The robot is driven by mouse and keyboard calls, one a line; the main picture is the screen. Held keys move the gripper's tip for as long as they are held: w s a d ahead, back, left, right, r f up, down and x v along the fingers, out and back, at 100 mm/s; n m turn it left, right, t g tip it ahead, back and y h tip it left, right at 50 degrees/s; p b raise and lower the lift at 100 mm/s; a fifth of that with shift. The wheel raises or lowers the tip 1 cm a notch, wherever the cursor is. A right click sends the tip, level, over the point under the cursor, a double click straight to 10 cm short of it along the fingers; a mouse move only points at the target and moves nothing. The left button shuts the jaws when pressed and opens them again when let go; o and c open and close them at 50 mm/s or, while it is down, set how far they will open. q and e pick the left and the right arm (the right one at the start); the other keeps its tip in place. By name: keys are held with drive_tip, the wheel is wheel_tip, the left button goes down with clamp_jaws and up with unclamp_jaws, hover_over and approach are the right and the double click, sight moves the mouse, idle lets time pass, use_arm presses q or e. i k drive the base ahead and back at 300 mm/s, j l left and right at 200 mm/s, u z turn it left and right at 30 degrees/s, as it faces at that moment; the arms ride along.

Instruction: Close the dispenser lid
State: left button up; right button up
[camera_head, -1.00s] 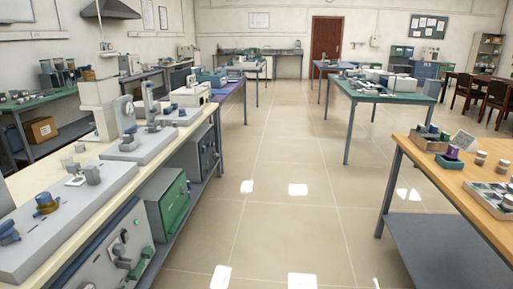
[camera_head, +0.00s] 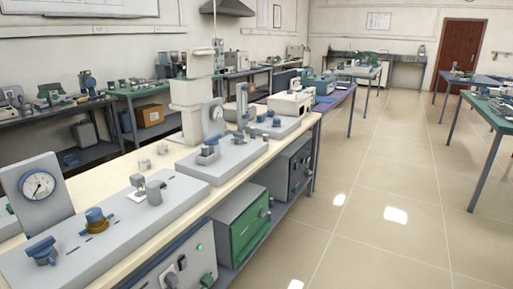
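Neither of my grippers shows in the head view. I cannot tell for sure which object is the dispenser, and no open lid can be made out. On the long cream-topped bench (camera_head: 105,180) at the left stand grey instrument bases with small blue and grey parts. A brass-and-blue knob-like part (camera_head: 97,220) and a blue part (camera_head: 42,251) sit on the nearest base (camera_head: 115,245). A tall pale apparatus (camera_head: 190,108) stands farther along the bench.
A round dial gauge (camera_head: 38,186) stands at the near left. Green-fronted (camera_head: 247,232) and dark (camera_head: 292,170) boxes sit under the bench. Tiled floor (camera_head: 385,190) is open to the right, with green-topped tables (camera_head: 497,118) beyond. A brown door (camera_head: 460,55) is at the back.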

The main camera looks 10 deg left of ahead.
sight(200, 63)
drive_tip(key=i+l+u, duration=0.15)
drive_tip(key=i+u, duration=0.2)
drive_tip(key=i+l+u, duration=0.2)
drive_tip(key=i+u, duration=0.15)
drive_tip(key=u, duration=0.65)
drive_tip(key=i+l+u, duration=0.1)
drive_tip(key=l+u, duration=0.35)
drive_tip(key=i+l+u, duration=0.1)
drive_tip(key=l+u, duration=0.8)
drive_tip(key=l, duration=0.3)
drive_tip(key=k+l, duration=0.1)
drive_tip(key=l, duration=0.35)
drive_tip(key=k+l+u, duration=0.1)
drive_tip(key=l, duration=0.35)
